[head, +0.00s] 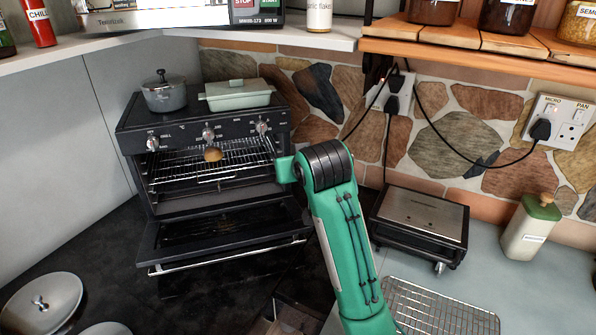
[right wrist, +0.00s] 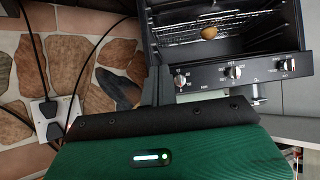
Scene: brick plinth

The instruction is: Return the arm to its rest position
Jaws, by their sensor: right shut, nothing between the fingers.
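My right arm (head: 345,235) is green and reaches up from the bottom of the head view, bent at a dark ribbed joint in front of the oven's right side. My right gripper (right wrist: 157,86) shows in the right wrist view as dark fingers shut together, holding nothing; in the head view it is not clearly visible behind the arm. The black oven (head: 205,140) stands with its door (head: 225,238) folded down. A small round brown item (head: 212,154) rests on the oven's wire rack (head: 190,168). It also shows in the wrist view (right wrist: 209,32). My left gripper is not in view.
A grey pot (head: 164,95) and a pale green dish (head: 237,97) stand on the oven. A metal-topped appliance (head: 424,215), a wire cooling rack (head: 440,310) and a green-capped bottle (head: 531,228) are right of the arm. Cables hang from wall sockets (head: 398,95) below the jar shelf (head: 480,62).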

